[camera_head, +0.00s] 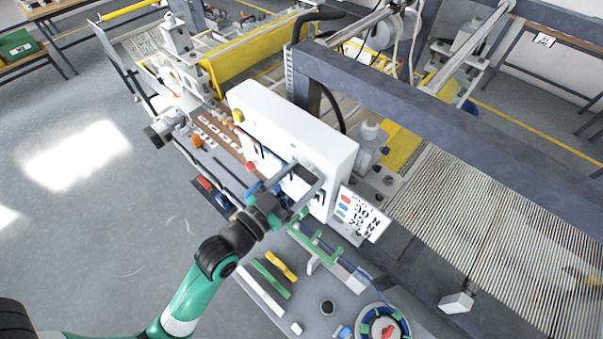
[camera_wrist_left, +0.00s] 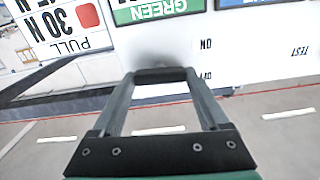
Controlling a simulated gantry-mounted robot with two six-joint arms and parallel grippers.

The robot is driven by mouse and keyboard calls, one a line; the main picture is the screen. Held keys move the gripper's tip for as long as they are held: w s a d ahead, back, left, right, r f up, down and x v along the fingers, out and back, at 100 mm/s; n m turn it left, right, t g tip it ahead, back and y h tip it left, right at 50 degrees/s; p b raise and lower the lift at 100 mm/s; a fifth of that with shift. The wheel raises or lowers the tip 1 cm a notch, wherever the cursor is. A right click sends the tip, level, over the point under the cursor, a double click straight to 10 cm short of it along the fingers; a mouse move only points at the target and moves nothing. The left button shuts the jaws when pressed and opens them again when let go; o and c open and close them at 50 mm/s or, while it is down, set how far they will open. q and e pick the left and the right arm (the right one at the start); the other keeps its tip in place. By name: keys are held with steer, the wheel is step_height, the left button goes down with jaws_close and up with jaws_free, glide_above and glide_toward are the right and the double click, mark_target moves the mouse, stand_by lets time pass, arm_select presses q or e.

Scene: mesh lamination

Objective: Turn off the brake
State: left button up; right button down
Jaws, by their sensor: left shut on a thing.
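My left gripper (camera_head: 311,180) reaches up to the front of the white control box (camera_head: 290,125). In the left wrist view its two fingers (camera_wrist_left: 165,74) come together at the white panel (camera_wrist_left: 185,45). They are shut on a small switch there, which the fingertips mostly hide; only a blurred grey patch shows just past them. No label naming the brake can be read. My right gripper is not in view.
A dark machine beam (camera_head: 430,95) crosses behind. The floor at left is clear.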

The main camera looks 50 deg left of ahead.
arm_select(q)
steer(key=shift+n, duration=0.5)
steer(key=o, duration=1.2)
steer(key=shift+o, duration=0.2)
steer(key=s+d, duration=0.1)
steer(key=s, duration=1)
steer(key=shift+s+d, duration=0.2)
steer(key=shift+s, duration=0.1)
